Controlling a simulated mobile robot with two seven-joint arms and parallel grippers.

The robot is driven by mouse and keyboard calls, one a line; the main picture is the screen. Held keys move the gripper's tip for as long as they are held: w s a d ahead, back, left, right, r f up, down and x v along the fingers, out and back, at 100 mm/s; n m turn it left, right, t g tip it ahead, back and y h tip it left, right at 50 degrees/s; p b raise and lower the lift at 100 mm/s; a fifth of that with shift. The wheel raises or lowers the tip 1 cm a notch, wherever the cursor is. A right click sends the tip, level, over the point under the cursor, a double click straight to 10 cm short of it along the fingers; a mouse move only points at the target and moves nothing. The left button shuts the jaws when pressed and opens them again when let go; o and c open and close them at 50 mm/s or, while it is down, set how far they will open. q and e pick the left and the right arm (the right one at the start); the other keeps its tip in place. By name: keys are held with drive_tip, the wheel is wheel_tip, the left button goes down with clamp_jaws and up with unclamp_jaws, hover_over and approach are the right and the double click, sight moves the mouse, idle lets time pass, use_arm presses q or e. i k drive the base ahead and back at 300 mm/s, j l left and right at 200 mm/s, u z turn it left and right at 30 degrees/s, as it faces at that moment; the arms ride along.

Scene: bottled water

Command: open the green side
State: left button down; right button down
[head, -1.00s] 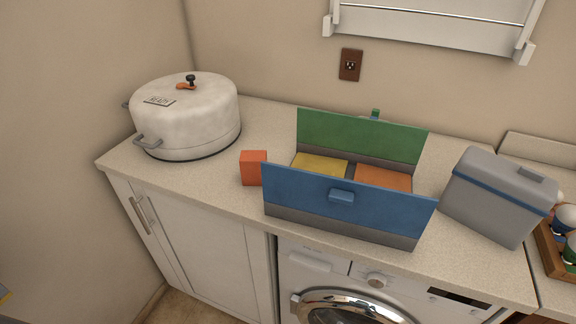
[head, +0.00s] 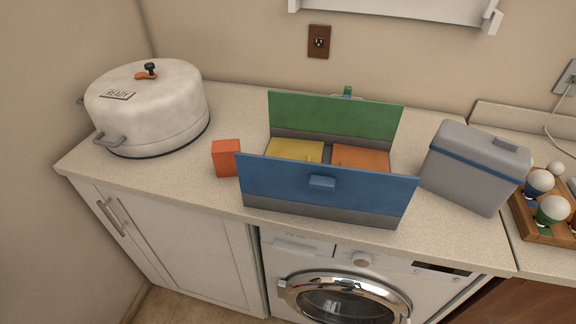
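A box with a green side (head: 335,120) at the back and a blue side (head: 300,193) at the front stands on the counter in the head view. The green panel stands raised behind the interior, and a small green piece (head: 347,91) shows just behind its top edge. The blue panel stands at the front with a blue handle (head: 321,182) on its outer face. Between the panels lie a yellow block (head: 295,150) and an orange block (head: 360,159). The back face of the green side is hidden. Neither of my grippers is in view.
An orange-red block (head: 226,158) stands left of the box, and a large white pot (head: 150,105) stands further left. A grey cooler (head: 475,165) stands to the right, near a wooden rack (head: 540,222) with bulb-like items. A washing machine (head: 345,285) is below. The wall is close behind.

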sight(379, 121)
drive_tip(key=k+j+z, duration=0.25)
drive_tip(key=z, duration=0.25)
drive_tip(key=k+j+z, duration=0.3)
drive_tip(key=z, duration=0.15)
drive_tip(key=k+j+z, duration=0.15)
drive_tip(key=k+z, duration=0.2)
drive_tip(key=z, duration=0.15)
